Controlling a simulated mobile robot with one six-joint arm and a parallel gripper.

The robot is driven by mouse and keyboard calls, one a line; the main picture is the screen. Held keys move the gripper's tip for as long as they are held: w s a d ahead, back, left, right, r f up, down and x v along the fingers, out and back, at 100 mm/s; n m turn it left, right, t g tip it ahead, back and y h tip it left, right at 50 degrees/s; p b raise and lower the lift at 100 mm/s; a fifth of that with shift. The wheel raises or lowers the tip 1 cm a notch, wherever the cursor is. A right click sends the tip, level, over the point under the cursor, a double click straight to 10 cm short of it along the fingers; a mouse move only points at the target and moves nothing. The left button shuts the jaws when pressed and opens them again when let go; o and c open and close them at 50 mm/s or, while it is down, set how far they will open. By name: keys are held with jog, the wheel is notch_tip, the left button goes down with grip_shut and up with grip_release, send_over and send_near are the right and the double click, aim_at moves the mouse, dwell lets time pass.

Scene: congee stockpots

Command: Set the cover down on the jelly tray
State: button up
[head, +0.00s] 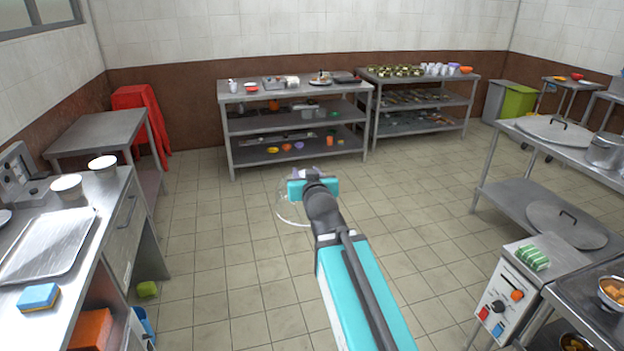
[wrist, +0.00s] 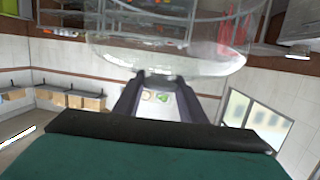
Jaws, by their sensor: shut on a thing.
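My gripper (head: 313,186) is over the open floor in the middle of the head view. It is shut on a clear cover (head: 288,213), whose see-through rim shows below and left of the jaws. In the wrist view the cover (wrist: 165,62) spans the top, at the tips of my gripper's fingers (wrist: 161,78). How the jaws grip it is hard to see. A shallow metal tray (head: 46,246) lies on the left counter, apart from the cover. I cannot tell whether it is the jelly tray; no jelly is clear in it.
The left counter also holds two white tubs (head: 66,187) and a blue-yellow sponge (head: 38,297). Loaded steel shelves (head: 296,95) stand at the back. A large lid (head: 553,131) lies on the right table. A control box (head: 500,306) is at lower right. The central floor is clear.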

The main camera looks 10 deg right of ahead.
jog(key=shift+a+r+n+y, duration=0.15)
jog(key=shift+a+r+y, duration=0.05)
jog(key=shift+r, duration=0.25)
jog(key=shift+a+r+n+y, duration=0.15)
jog(key=shift+a+r+y, duration=0.05)
jog(key=shift+r, duration=0.25)
jog(key=shift+s, duration=0.15)
